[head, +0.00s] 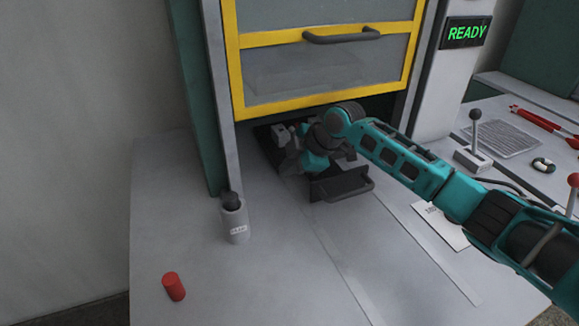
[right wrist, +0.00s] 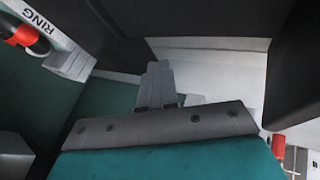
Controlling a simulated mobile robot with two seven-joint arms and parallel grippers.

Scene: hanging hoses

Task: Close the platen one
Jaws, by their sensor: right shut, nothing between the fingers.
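A dark platen (head: 342,184) with a bar handle on its front edge sits low in the opening of the press, partly out on the grey bench. I take it for platen one, but no number is readable on it. My right arm and hand cover much of its middle. My right gripper (head: 289,163) is over the left part of the platen, its fingers small and partly hidden. In the right wrist view the gripper (right wrist: 156,84) is shut and empty, pointing at pale and dark surfaces. Whether it touches the platen I cannot tell. My left gripper is out of view.
A yellow-framed guard door (head: 325,38) with a handle is raised above the opening. A lever (head: 473,140) is on the right. A READY display (head: 466,33) glows green.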

